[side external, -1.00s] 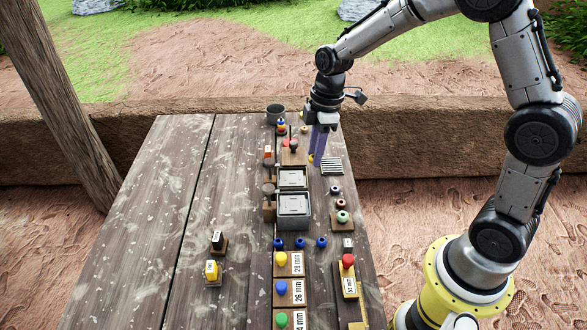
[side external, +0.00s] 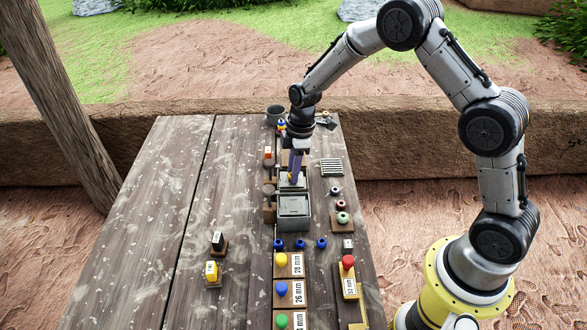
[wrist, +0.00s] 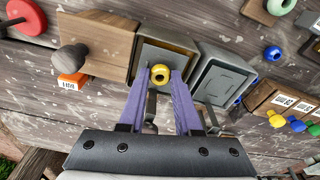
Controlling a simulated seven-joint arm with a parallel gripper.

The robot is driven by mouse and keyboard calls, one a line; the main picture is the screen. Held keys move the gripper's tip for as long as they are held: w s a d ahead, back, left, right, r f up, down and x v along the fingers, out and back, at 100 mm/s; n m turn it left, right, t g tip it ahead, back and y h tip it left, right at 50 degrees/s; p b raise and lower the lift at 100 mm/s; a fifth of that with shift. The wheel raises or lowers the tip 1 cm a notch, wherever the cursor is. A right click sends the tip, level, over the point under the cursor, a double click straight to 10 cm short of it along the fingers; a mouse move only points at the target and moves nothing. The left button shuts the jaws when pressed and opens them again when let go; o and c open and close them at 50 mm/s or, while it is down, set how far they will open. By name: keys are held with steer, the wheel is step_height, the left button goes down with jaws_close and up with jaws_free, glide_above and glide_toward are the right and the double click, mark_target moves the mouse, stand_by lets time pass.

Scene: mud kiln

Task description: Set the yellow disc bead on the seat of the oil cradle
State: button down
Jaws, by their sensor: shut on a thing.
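The yellow disc bead (wrist: 160,75) is pinched between the purple fingertips of my gripper (wrist: 161,78) in the wrist view. In the side external view my gripper (side external: 292,182) points down over the farther of two grey box-shaped holders. That farther grey holder (wrist: 181,57) lies behind the bead in the wrist view; the nearer one (wrist: 222,76) is beside it. No label marks either as the oil cradle. The bead appears over the farther holder; whether it touches the holder cannot be told. My fingers partly hide the holder and its seat.
A wooden block with a knob (wrist: 95,45) adjoins the farther holder. A slatted grey rack (side external: 331,167) and several ring beads (side external: 341,205) stand to the right. Several blue beads (side external: 300,243) and labelled boards (side external: 297,264) lie nearer. The left tabletop (side external: 160,200) is mostly clear.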

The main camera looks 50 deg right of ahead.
steer(key=shift+f, duration=0.15)
steer(key=c, duration=0.6)
jaws_free()
step_height(320, 180, up, 12)
steer(key=d, duration=0.1)
steer(key=shift+s+r, duration=0.2)
steer(key=shift+s, duration=0.25)
steer(key=s+r+m+t, duration=0.1)
steer(key=s+r+m, duration=0.2)
steer(key=s+r, duration=0.45)
steer(key=s+r+m+t, duration=0.2)
steer(key=s+m, duration=0.2)
steer(key=s, duration=0.7)
steer(key=s+r+m+t+h, duration=0.1)
steer(key=s+m, duration=0.3)
steer(key=s, duration=0.7)
steer(key=shift+a+r+t, duration=0.4)
steer(key=shift+a+r, duration=0.05)
steer(key=shift+r, duration=0.15)
